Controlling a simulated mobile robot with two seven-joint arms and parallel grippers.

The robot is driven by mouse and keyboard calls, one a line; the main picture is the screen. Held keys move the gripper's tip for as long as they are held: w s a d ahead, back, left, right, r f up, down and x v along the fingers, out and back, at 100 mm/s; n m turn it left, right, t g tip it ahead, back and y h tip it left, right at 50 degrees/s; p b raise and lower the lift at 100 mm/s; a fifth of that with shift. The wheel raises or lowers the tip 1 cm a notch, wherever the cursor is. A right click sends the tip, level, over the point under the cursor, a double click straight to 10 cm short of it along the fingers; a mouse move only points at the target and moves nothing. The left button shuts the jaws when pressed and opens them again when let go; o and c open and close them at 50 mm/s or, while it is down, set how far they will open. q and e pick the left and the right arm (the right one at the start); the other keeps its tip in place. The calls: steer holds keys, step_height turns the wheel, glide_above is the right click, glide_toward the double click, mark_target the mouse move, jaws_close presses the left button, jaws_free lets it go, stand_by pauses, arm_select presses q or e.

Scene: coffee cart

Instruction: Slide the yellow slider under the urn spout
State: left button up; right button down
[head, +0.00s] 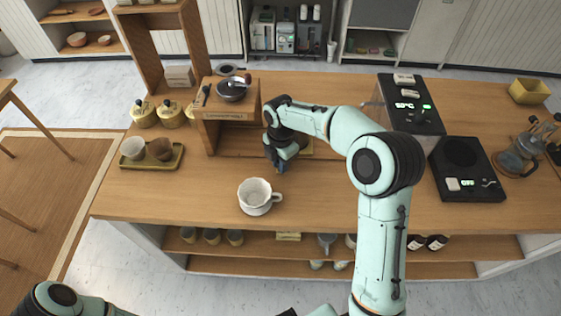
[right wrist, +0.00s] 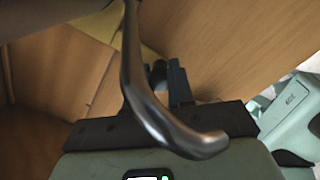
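My right gripper (head: 281,166) is low over the middle of the wooden counter, pointing down, just right of a wooden stand. In the right wrist view its two dark fingers (right wrist: 169,82) are close together; whether they are shut or hold anything cannot be told. A yellow piece (head: 307,146), probably the slider, shows partly behind the gripper. A dull yellow surface (right wrist: 97,25) also shows in the right wrist view, largely hidden. A curved metal bar (right wrist: 143,90) crosses close to that camera; I cannot tell whether it is the urn spout. My left gripper is out of view.
A white cup (head: 254,194) stands on the counter in front of the gripper. The wooden stand (head: 210,136) carries a dark pan (head: 232,89). A tray (head: 133,163) with two cups is at left. Black appliances (head: 466,165) stand at right. The counter's front middle is mostly clear.

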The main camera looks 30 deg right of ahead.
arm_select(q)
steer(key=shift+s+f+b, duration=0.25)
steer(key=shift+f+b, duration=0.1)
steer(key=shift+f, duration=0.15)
arm_select(e)
steer(key=s+d, duration=0.3)
steer(key=d, duration=0.2)
steer(key=s+d, duration=0.3)
steer(key=d, duration=0.2)
steer(key=s+d, duration=0.3)
steer(key=d, duration=0.2)
steer(key=shift+s+d, duration=0.3)
steer(key=shift+d, duration=0.05)
steer(key=c, duration=1)
jaws_free()
steer(key=shift+d, duration=0.1)
steer(key=shift+s, duration=0.1)
steer(key=shift+r, duration=0.1)
steer(key=shift+r, duration=0.3)
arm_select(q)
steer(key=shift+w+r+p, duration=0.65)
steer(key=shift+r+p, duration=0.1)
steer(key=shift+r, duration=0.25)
arm_select(e)
step_height(320, 180, up, 13)
steer(key=shift+f, duration=0.2)
